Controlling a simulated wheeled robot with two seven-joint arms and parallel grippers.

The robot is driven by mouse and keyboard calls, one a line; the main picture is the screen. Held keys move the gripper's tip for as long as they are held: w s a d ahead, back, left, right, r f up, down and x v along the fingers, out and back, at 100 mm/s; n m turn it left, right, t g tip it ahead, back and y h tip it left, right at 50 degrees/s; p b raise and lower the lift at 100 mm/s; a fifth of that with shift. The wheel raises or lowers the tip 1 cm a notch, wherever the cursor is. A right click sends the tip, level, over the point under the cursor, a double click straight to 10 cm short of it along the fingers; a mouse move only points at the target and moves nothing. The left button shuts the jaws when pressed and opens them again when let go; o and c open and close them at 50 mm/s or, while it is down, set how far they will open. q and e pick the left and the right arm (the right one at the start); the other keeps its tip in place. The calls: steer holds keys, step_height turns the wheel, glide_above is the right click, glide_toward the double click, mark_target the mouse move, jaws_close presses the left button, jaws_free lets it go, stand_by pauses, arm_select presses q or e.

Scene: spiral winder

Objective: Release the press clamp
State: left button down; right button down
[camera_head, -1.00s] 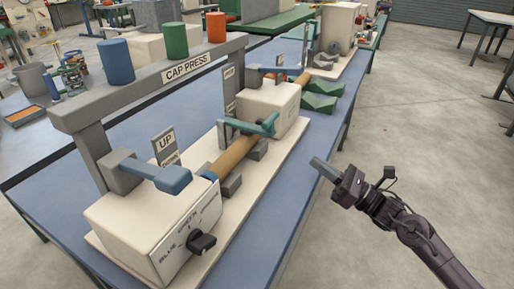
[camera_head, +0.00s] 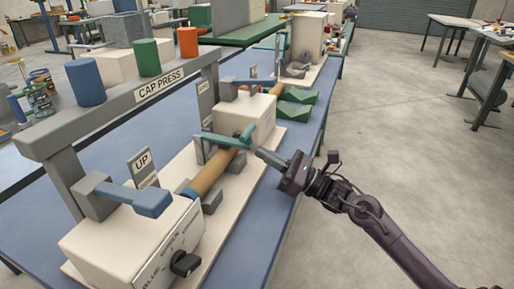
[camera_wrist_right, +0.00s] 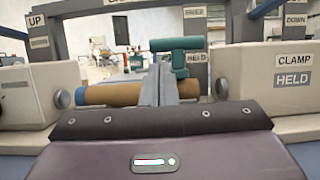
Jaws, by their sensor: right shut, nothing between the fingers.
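A teal clamp lever (camera_head: 220,140) lies over the brown roller (camera_head: 215,172) of the cap press. In the right wrist view the teal clamp (camera_wrist_right: 180,57) stands just right of the fingers, above the brown roller (camera_wrist_right: 110,94). A sign reading CLAMP HELD (camera_wrist_right: 292,72) is on the white block at right. My right gripper (camera_head: 268,158) is shut and empty; its tip is close to the lever's right end, and I cannot tell if they touch. Its fingers (camera_wrist_right: 159,88) cover part of the roller. My left gripper is not in view.
A blue lever (camera_head: 140,199) by an UP sign is on the near white block (camera_head: 125,245), with a black knob (camera_head: 185,263). Green V-blocks (camera_head: 290,112) lie beyond. Open floor is at right.

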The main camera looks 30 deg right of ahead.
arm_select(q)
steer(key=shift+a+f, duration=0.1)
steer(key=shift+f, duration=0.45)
arm_select(e)
steer(key=shift+x, duration=1.4)
steer(key=shift+r, duration=0.1)
